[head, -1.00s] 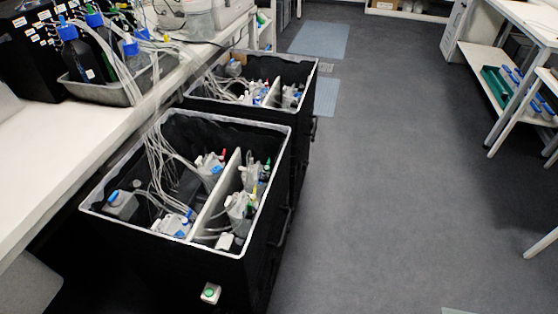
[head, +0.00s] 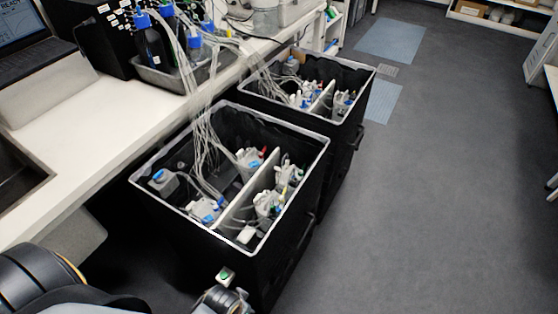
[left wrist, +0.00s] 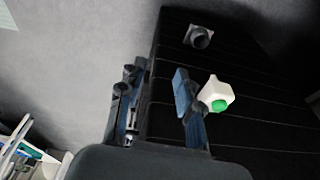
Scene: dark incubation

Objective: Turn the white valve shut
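A small white fitting with a green round face (head: 224,275) sits on the front of the near black bin (head: 182,232). It also shows in the left wrist view (left wrist: 216,95), on the dark ribbed wall. I cannot tell if it is the valve. My left gripper (left wrist: 157,95) is open and empty, its blue-padded fingers apart; the fitting is just right of the right finger, partly behind it. In the head view my left arm is at the bottom left, with a grey part just below the fitting. My right gripper is out of view.
The near bin holds bottles, tubing and a white divider (head: 249,188). A similar bin (head: 345,118) stands behind it. A white bench (head: 85,150) runs along the left. A dark round knob (left wrist: 199,37) is on the wall above the fitting. Floor at right is clear.

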